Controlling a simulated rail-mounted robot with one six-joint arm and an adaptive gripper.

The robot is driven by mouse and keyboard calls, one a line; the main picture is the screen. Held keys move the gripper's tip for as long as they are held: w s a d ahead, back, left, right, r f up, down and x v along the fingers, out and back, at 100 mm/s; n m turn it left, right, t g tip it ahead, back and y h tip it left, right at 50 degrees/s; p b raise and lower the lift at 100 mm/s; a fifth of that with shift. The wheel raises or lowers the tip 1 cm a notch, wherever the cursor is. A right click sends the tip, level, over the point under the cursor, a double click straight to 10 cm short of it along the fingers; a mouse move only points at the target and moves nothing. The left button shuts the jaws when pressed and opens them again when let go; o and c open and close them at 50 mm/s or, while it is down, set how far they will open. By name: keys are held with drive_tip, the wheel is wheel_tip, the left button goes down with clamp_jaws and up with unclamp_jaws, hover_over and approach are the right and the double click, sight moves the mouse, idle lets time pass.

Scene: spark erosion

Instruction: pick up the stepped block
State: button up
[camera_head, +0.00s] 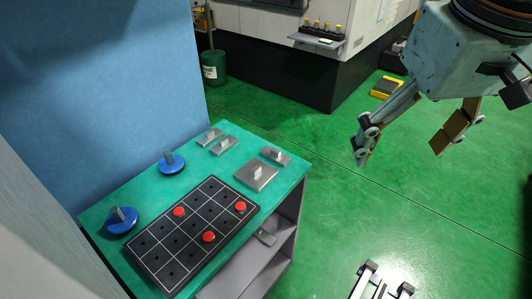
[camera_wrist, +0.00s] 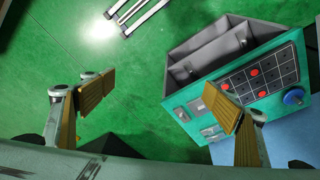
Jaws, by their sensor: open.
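Several grey metal blocks, each with a raised upper part, lie on the green top of a cabinet in the head view. The largest (camera_head: 257,176) is at the right, with a smaller one (camera_head: 276,156) behind it. Two more blocks (camera_head: 209,137) (camera_head: 223,146) lie near the back edge. I cannot tell for certain which is the stepped block. Grey blocks also show small in the wrist view (camera_wrist: 197,107), partly hidden by a finger. My gripper (camera_head: 400,155) is open and empty, right of the cabinet and apart from the blocks; both fingers show in the wrist view (camera_wrist: 158,92).
A dark grid board (camera_head: 165,242) with red discs (camera_head: 209,237) fills the front of the top. Two blue round-based pieces (camera_head: 171,164) (camera_head: 122,220) stand left of it. A blue wall (camera_head: 100,90) rises behind. Open green floor (camera_head: 350,215) lies right of the cabinet.

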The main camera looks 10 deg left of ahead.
drive_tip(key=w+a+f+n+p, duration=0.1)
drive_tip(key=w+a+n+p, duration=0.1)
drive_tip(key=w+a, duration=0.5)
drive_tip(key=n+g+p, duration=0.3)
drive_tip(key=n+p, duration=0.4)
drive_tip(key=p, duration=0.1)
hover_over(256, 168)
wheel_tip(256, 168, down, 19)
drive_tip(key=shift+w+a+f, duration=0.1)
drive_tip(key=shift+f, duration=0.1)
drive_tip(key=shift+f, duration=0.15)
drive_tip(key=shift+f+b, duration=0.35)
drive_tip(key=shift+f, duration=3.8)
drive_tip(key=shift+f, duration=0.1)
drive_tip(key=shift+f, duration=2.5)
